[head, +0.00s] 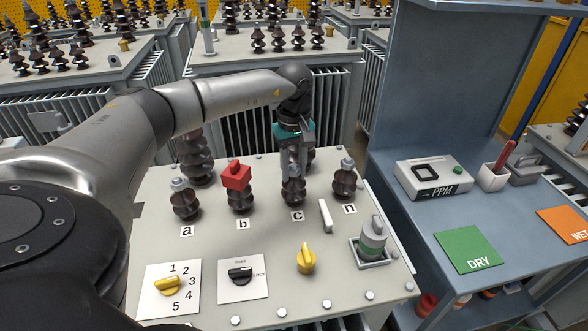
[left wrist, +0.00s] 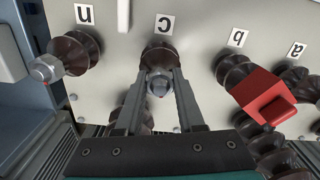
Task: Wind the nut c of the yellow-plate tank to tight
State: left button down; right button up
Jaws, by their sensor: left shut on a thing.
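The tank top (head: 216,239) is a pale panel with dark ribbed bushings marked a, b, c and n. My left gripper (head: 293,172) points down over the c bushing (head: 293,192) and hides most of its top in the head view. In the left wrist view, my left gripper (left wrist: 160,88) has its two fingers on either side of the metal nut c (left wrist: 158,84), shut on it. The nut sits on top of the dark c bushing (left wrist: 160,52). How far it is wound down cannot be told. My right gripper is not in view.
A red block (head: 236,177) caps the b bushing, left of my gripper. The n bushing (head: 345,182) stands to the right. Yellow knobs, a black switch (head: 240,274) and a grey-green fitting (head: 373,236) lie nearer. A blue-grey bench (head: 408,218) carries a PPM meter (head: 432,178).

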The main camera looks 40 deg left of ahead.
aim_at(294, 165)
pick_arm(q)
jog(key=shift+m, duration=0.3)
jog(key=shift+m, duration=0.4)
jog(key=c, duration=1)
grip_release()
jog(key=shift+m, duration=0.4)
jog(key=o, duration=0.6)
jog(key=shift+c, duration=0.2)
notch_tip(294, 165, up, 15)
jog(key=p, duration=0.1)
jog(key=shift+r+p, duration=0.15)
jog(key=shift+p, duration=0.25)
